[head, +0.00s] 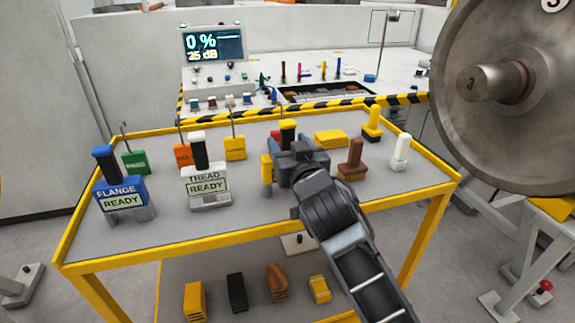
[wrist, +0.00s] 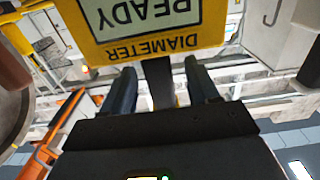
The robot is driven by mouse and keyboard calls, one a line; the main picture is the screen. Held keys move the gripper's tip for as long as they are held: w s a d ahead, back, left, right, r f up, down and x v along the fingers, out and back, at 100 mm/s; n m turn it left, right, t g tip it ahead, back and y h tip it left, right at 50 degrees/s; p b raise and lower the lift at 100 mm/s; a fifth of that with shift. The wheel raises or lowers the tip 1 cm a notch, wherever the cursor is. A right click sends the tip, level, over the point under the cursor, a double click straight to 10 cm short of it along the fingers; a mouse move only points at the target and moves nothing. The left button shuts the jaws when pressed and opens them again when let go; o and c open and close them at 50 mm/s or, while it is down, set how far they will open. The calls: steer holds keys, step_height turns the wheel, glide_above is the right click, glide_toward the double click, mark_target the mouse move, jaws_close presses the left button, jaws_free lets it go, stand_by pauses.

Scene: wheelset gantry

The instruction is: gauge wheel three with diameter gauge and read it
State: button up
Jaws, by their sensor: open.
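Wheel three (head: 500,125), a large grey steel disc marked 3, stands at the right of the head view with its axle stub facing me. The diameter gauge shows in the wrist view as a yellow body (wrist: 150,45) reading READY and DIAMETER, upside down, with a dark handle. In the head view its yellow side (head: 266,168) and handle top show behind my gripper (head: 292,165). In the wrist view my gripper (wrist: 161,88) is open, with its fingers on either side of the handle. I cannot tell whether they touch it.
The yellow-edged cart (head: 240,215) also holds the blue flange gauge (head: 122,198), the white tread gauge (head: 207,188), coloured tags, a brown stamp-like tool (head: 353,160) and a white one (head: 400,153). Behind is a bench with a display (head: 212,44) reading 0 % and 25 dB.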

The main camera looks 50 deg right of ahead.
steer(key=shift+x, duration=1.55)
steer(key=shift+s, duration=0.1)
jaws_close()
